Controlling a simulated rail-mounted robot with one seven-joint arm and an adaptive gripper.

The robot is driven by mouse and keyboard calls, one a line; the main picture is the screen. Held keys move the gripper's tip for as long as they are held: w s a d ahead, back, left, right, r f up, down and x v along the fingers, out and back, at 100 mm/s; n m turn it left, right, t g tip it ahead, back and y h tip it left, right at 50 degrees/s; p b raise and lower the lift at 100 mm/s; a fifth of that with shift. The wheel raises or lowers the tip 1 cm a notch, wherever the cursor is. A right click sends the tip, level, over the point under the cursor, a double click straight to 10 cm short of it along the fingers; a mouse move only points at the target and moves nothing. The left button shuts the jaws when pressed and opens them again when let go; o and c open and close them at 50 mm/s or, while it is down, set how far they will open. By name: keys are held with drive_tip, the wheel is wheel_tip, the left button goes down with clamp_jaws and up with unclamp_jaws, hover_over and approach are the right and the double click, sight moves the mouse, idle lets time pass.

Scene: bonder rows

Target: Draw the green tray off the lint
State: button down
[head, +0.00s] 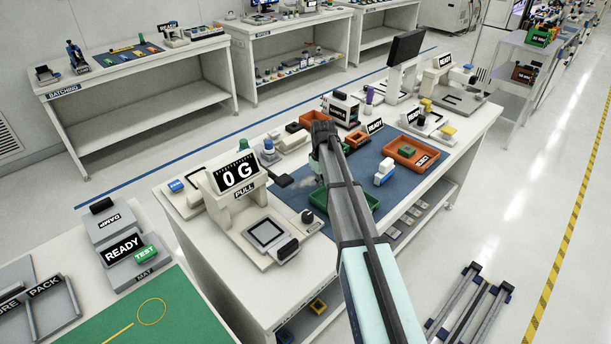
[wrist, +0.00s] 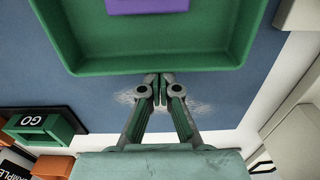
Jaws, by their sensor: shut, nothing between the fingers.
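The green tray (wrist: 150,55) lies on the blue mat (wrist: 250,85) and fills the top of the wrist view, with a purple item (wrist: 146,5) inside it. In the head view the green tray (head: 372,201) is partly hidden by my arm. The lint (wrist: 194,107) is a pale fuzzy patch on the mat, showing on both sides of my fingers, outside the tray's near wall. My gripper (wrist: 160,88) is shut and empty, its tips right at that wall; I cannot tell whether they touch it.
A pull tester (head: 236,185) reading 0 G stands left of the mat. An orange tray (head: 432,163) with a green block lies to the right, beside a white and blue item (head: 384,172).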

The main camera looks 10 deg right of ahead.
drive_tip(key=shift+s+d, duration=0.7)
drive_tip(key=shift+s, duration=0.35)
drive_tip(key=shift+w, duration=0.1)
